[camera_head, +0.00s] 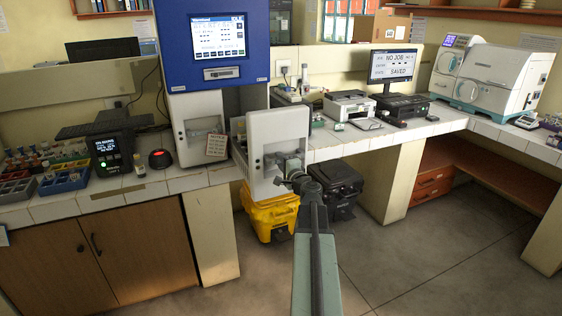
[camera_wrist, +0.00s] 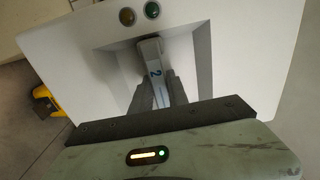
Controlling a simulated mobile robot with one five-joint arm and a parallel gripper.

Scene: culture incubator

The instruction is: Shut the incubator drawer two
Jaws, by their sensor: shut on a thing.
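The incubator (camera_head: 222,88) is a tall blue and white machine with a screen, standing on the tiled bench. Its drawer two (camera_head: 279,128) is pulled out toward me, past the bench's front edge. My gripper (camera_head: 290,178) is at the lower part of the drawer's white front. In the wrist view the front of drawer two (camera_wrist: 225,50) fills most of the picture. There my gripper (camera_wrist: 160,88) is shut on the handle (camera_wrist: 152,62) marked "2", inside a recess. Two small round lights, amber and green, sit above the handle.
A yellow bin (camera_head: 270,216) and a black bin (camera_head: 340,186) stand on the floor below and behind the drawer. A small sign (camera_head: 216,145) stands in front of the incubator's left part. The floor at right is clear.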

